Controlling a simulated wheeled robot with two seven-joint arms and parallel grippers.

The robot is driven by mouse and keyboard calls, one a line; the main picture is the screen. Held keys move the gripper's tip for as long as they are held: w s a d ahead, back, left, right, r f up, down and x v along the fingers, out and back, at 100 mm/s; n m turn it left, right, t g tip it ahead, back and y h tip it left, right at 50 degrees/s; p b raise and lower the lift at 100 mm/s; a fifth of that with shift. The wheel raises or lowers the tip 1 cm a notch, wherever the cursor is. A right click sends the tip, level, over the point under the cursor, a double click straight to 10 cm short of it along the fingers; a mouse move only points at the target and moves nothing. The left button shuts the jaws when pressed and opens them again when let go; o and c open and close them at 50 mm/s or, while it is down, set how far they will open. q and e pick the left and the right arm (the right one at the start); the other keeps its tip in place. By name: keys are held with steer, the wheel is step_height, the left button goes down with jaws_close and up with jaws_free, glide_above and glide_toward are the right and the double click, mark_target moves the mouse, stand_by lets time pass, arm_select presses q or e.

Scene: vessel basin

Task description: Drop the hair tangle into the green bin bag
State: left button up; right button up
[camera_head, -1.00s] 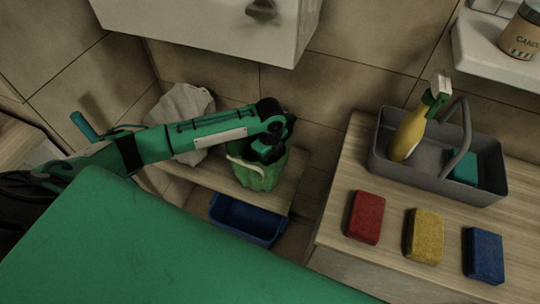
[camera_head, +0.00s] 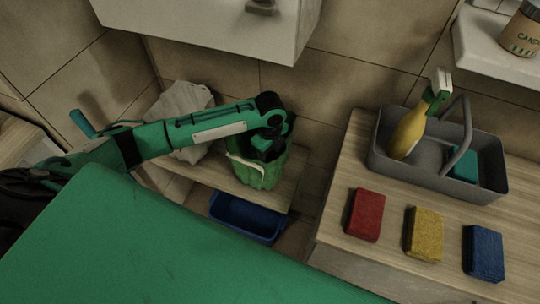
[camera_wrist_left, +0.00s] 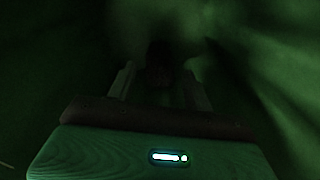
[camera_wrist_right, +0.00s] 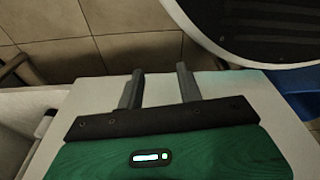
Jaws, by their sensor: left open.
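The green bin bag (camera_head: 262,170) stands open on a low wooden shelf. My left arm reaches over it, and the fingers are hidden inside the bag in the head view. In the left wrist view, dark green bag walls surround my left gripper (camera_wrist_left: 160,82), which is open. A dark, blurred lump, probably the hair tangle (camera_wrist_left: 158,58), shows beyond and between the fingers. It is too dark to tell whether it touches them or the bag. In the right wrist view, my right gripper (camera_wrist_right: 160,86) is open and empty, away from the bag.
A blue tub (camera_head: 247,220) sits below the shelf (camera_head: 284,190). A pale crumpled bag (camera_head: 190,100) is left of the bin bag. On the right counter are a grey caddy (camera_head: 440,180) with a yellow spray bottle (camera_head: 408,135), and red, yellow and blue sponges. A white cabinet (camera_head: 200,25) hangs above.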

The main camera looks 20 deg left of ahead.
mark_target(270, 155)
arm_select(q)
step_height(270, 155, up, 11)
arm_select(e)
steer(key=shift+s+d+f, duration=0.25)
steer(key=shift+s+f, duration=0.1)
steer(key=shift+f, duration=0.25)
steer(key=shift+s, duration=0.15)
